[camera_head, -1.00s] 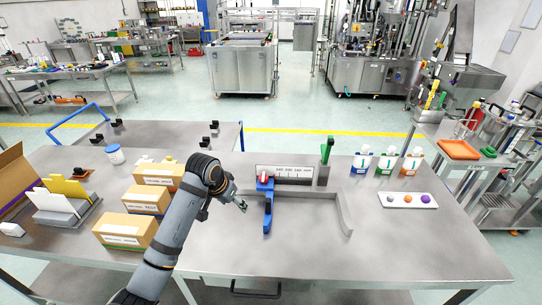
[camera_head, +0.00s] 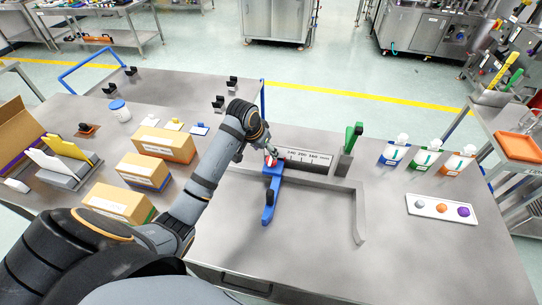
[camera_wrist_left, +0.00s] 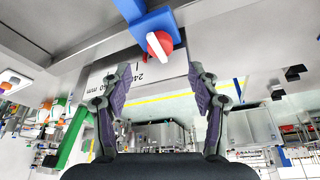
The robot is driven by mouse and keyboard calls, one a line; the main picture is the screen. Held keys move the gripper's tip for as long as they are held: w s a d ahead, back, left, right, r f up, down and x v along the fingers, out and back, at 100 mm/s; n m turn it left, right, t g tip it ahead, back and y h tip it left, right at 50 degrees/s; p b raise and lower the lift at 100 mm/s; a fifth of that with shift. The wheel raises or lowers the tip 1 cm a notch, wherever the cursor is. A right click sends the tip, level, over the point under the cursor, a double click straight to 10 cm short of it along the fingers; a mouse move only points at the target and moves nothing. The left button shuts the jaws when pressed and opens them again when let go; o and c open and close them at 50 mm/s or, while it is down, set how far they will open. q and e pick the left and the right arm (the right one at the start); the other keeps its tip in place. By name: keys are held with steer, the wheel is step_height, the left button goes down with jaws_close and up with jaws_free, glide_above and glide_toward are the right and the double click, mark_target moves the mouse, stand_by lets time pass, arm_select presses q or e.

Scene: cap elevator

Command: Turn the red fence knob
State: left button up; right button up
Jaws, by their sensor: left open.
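The red fence knob (camera_head: 270,162) has a white bar across it and sits on the blue fence (camera_head: 268,208), at the left end of a millimetre scale (camera_head: 305,155). In the left wrist view the knob (camera_wrist_left: 160,45) shows clearly on the blue fence (camera_wrist_left: 153,21), near the top middle. My left gripper (camera_head: 270,149) is at the knob and partly covers it in the head view. In the left wrist view its two fingers (camera_wrist_left: 156,74) are spread, with the knob between and beyond their tips. I cannot see any contact. My right gripper is not in view.
A green handle (camera_head: 351,138) stands right of the scale, and a grey guide rail (camera_head: 359,212) runs right of the fence. Cardboard boxes (camera_head: 165,144) stand left of my arm. Bottles (camera_head: 427,154) and a white tray (camera_head: 428,213) are at the right. The front table is clear.

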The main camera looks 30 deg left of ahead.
mark_target(270, 158)
arm_select(q)
steer(key=p+x, duration=0.1)
steer(key=x, duration=0.6)
steer(key=shift+w+r, duration=0.1)
steer(key=shift+w+f, duration=0.15)
steer(key=shift+f, duration=0.5)
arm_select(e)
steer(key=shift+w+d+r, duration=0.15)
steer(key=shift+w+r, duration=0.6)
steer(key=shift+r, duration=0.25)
